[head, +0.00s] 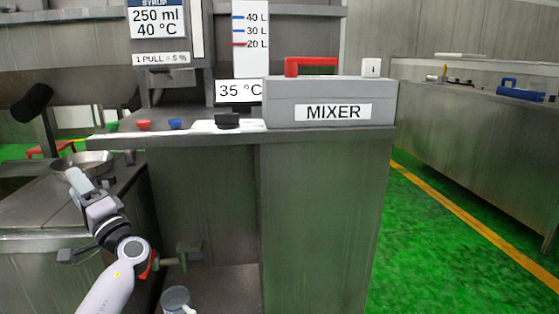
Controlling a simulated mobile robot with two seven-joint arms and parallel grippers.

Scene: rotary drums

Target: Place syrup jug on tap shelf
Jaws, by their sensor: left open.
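A small grey, open-topped vessel (176,298), which looks like the jug, is at the bottom edge with a white part at its right; its lower part is cut off. It appears below a brass-coloured tap (172,262) with a red part beside it. A paler flat surface (235,285), which looks like the tap shelf, lies around it; I cannot tell whether the vessel rests on it. My left gripper (77,180) is open, up and left of the vessel and apart from it, near a metal bowl (92,158). My right gripper is not in view.
A grey box labelled MIXER (330,103) with a red handle (311,64) stands on the metal counter (240,139). Red (143,125) and blue (175,124) buttons sit on its left. A syrup sign (157,20) hangs above. Green floor (425,240) is clear at right.

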